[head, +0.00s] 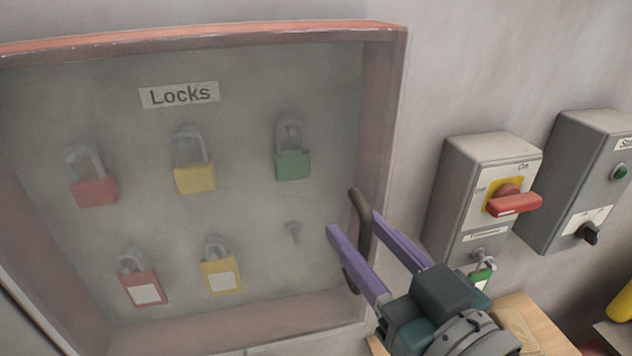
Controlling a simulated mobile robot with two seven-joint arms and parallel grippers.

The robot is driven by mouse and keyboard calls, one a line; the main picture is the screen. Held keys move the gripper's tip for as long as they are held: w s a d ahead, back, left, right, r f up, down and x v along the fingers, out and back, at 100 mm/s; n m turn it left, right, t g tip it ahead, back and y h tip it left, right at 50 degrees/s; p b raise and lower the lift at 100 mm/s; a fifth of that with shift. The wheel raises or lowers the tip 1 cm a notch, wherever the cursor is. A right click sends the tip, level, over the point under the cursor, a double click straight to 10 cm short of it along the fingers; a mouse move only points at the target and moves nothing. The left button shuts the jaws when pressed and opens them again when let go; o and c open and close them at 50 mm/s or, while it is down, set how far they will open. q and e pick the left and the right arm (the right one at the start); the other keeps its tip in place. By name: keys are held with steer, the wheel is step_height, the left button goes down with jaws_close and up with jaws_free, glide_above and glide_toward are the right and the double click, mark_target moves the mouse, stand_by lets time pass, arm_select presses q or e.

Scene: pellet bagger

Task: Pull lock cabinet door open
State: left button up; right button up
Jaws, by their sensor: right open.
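The lock cabinet (385,110) is a red-framed box on the wall with a clear front. Behind it hang red, yellow and green padlocks under a "Locks" label (179,95). The door looks shut. Its dark curved handle (359,205) stands upright at the right edge. My right gripper (352,222) is open, with its two purple fingers on either side of the handle. I cannot tell whether the fingers touch it. My left gripper is not in view.
To the right, a grey switch box (460,195) carries a red rotary handle (514,204), with a green padlock (481,278) hanging below. Another grey box (570,180) has a green button and a black knob. A wooden surface (540,325) lies below my right gripper.

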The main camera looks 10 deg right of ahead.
steer(key=shift+c, duration=0.3)
jaws_close()
stand_by(1.0)
